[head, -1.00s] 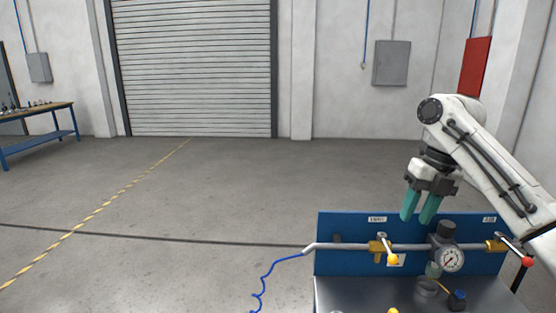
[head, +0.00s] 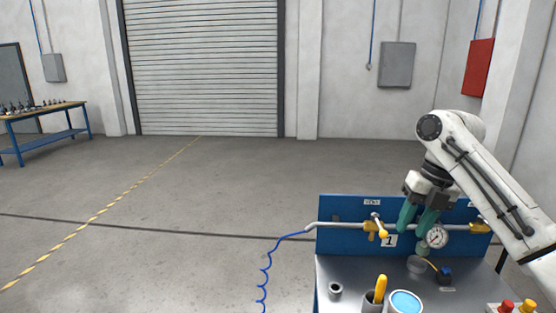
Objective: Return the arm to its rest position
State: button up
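My gripper (head: 416,220) has two teal fingers pointing down with a gap between them. It looks open and empty. It hangs in front of the blue panel (head: 342,240), between the yellow-tipped valve lever (head: 379,225) and the round pressure gauge (head: 437,237). Whether a finger touches anything is not clear. My white arm reaches in from the right, bent at the elbow, and covers part of the panel's right side. A brass valve body (head: 480,228) shows at the right end of the pipe, partly hidden by the arm.
The grey bench top (head: 345,272) carries a small grey cup (head: 335,290), a holder with a yellow item (head: 380,288), a blue-topped round container (head: 405,302) and a red button (head: 507,305). A blue coiled hose (head: 264,270) hangs left. Open floor lies further left.

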jog(key=s+a+f+m+t, duration=0.1)
jog(key=s+a+f+m, duration=0.2)
jog(key=a+f+m, duration=0.2)
jog(key=s+a+f+m+t+y, duration=0.1)
jog(key=s+a+f+m, duration=0.3)
jog(key=f, duration=0.5)
jog(key=s+a+f+m+t+y, duration=0.1)
jog(key=s+a+f+m, duration=0.3)
jog(key=f+m, duration=0.3)
jog(key=shift+s+a+f+m, duration=0.1)
jog(key=shift+a+m, duration=0.15)
jog(key=shift+a, duration=0.15)
jog(key=shift+s+a+f+m, duration=0.1)
jog(key=shift+a+m, duration=0.15)
jog(key=shift+a, duration=0.15)
jog(key=s+d+f+m+h, duration=0.1)
jog(key=s+d+f+m, duration=0.3)
jog(key=s, duration=0.7)
jog(key=s+d+f+m+g+h, duration=0.1)
jog(key=s+d+f+m, duration=0.3)
jog(key=s+m, duration=0.4)
jog(key=s+d+f+m+g+h, duration=0.1)
jog(key=s+d+f+m, duration=0.3)
jog(key=s, duration=1)
jog(key=shift+s+d+f+m+h, duration=0.2)
jog(key=shift+s+d+m+h, duration=0.2)
jog(key=shift+m+h, duration=0.55)
